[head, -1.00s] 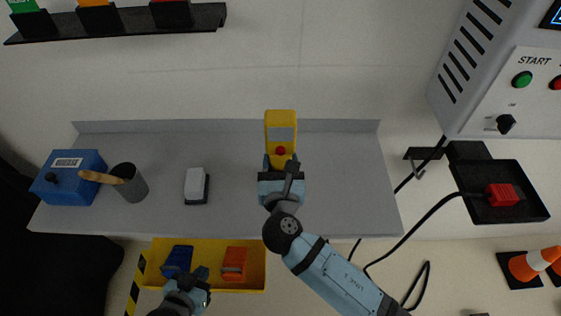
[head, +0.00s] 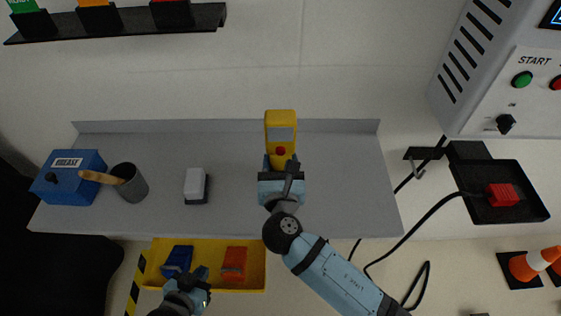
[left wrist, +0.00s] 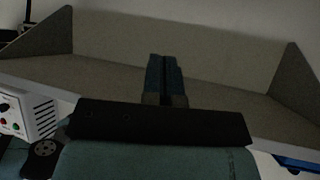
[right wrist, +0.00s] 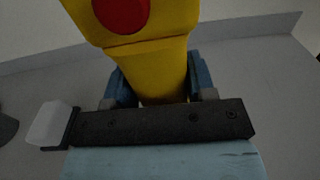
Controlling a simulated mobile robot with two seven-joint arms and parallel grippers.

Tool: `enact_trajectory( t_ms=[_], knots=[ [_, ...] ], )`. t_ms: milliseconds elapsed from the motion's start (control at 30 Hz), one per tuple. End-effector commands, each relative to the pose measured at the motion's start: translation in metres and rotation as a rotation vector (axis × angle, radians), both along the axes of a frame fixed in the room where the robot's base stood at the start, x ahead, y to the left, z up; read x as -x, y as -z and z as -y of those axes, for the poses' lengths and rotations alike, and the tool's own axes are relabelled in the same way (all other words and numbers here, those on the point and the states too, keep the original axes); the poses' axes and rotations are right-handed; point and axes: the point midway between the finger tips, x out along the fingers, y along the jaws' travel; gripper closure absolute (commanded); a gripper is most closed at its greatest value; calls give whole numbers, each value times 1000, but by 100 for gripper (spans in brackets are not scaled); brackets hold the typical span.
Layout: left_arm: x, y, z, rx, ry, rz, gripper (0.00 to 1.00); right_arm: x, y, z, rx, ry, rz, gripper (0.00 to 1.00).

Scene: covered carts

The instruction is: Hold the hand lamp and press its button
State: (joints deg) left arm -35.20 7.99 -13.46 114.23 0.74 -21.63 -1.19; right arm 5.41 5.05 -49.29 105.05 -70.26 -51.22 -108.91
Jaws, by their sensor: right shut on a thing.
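The yellow hand lamp (head: 281,118) has a grey panel and a red button (head: 281,151) on its face. It stands upright over the back of the grey shelf in the head view. My right gripper (head: 281,163) is shut on its lower handle. In the right wrist view, the handle (right wrist: 160,75) sits between the two fingers (right wrist: 157,85), and the red button (right wrist: 122,12) is cut by the top edge. My left gripper (head: 200,275) is low in the head view, before the shelf and apart from the lamp. Its fingers (left wrist: 165,75) are together and empty.
On the grey shelf (head: 235,155) are a blue box (head: 70,190), a grey cup (head: 131,185) with a wooden handle, and a white-and-black block (head: 195,184). A yellow bin (head: 215,248) with blue and orange items is below. A control cabinet (head: 490,80) hangs at right.

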Motion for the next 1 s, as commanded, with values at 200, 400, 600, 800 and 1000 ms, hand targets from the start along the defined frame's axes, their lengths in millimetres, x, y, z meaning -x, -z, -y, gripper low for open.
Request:
enact_trajectory(
  t_ms=[200, 400, 600, 800, 1000],
  knots=[
    [0, 0, 0, 0, 0, 0, 100, 0, 1, 0, 0, -1, -2, 87],
    [0, 0, 0, 0, 0, 0, 100, 0, 1, 0, 0, -1, -2, 87],
    [0, 0, 0, 0, 0, 0, 100, 0, 1, 0, 0, 0, -2, 87],
    [-10, -11, 2, 54, 5, -38, 100, 0, 1, 0, 0, 0, -2, 87],
    [-26, -51, 19, 250, 39, -274, 100, 0, 1, 0, 0, 0, -2, 87]
  ],
)
